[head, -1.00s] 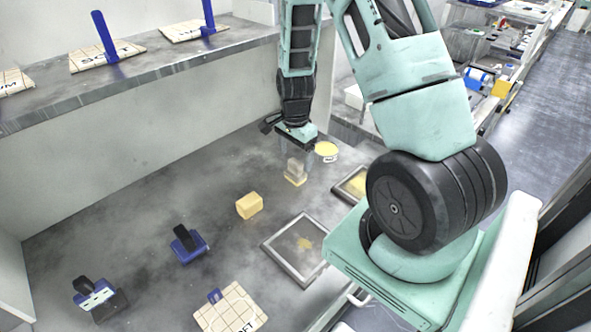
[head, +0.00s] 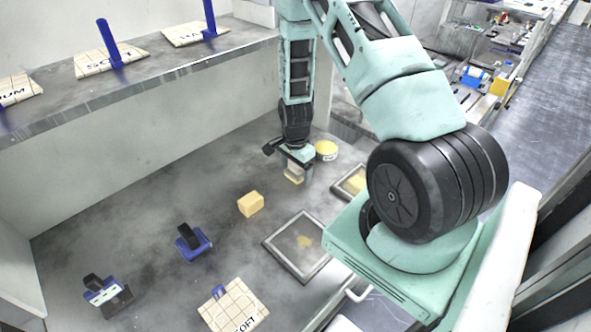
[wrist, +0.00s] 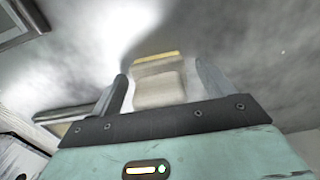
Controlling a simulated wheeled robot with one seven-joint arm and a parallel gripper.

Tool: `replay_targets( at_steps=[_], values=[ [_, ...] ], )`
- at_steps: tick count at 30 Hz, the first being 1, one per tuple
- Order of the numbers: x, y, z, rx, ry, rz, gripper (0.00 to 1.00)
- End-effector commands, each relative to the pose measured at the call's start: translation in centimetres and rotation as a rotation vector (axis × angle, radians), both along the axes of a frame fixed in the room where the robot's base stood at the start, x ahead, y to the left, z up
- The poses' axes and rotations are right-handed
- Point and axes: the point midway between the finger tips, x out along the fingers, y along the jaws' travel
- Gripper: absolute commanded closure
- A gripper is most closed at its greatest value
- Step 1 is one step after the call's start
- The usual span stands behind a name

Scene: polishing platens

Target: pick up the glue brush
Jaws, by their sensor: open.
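A small block-like piece with a pale upper part and a yellow lower edge (head: 292,179) stands on the grey bench under my gripper; it appears to be the glue brush. My gripper (head: 296,169) points down over it with its jaws open. In the wrist view the piece (wrist: 160,90) sits between the two spread fingers (wrist: 164,86), with a visible gap on each side. In the head view the gripper hides its top.
A yellow-topped tin (head: 326,151) stands close right of the gripper. A yellow block (head: 250,204), framed trays (head: 273,250) (head: 340,193), blue tools with black handles (head: 195,246) (head: 106,295) and a tiled board (head: 234,303) lie nearer. A raised shelf (head: 150,75) runs behind.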

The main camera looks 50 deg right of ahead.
Motion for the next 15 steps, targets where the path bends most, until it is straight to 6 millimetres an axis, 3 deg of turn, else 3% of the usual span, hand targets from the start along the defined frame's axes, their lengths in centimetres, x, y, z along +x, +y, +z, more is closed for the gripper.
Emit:
replay_targets(
  at_steps=[2,7,8,15],
  values=[
    [0.00,0.00,0.00,0.000,0.000,0.000,0.20],
    [-0.01,0.01,0.02,0.000,0.000,0.000,0.65],
    [-0.01,0.01,0.02,0.000,0.000,0.000,0.69],
    [0.00,0.00,0.05,0.000,0.000,0.000,0.73]
  ],
)
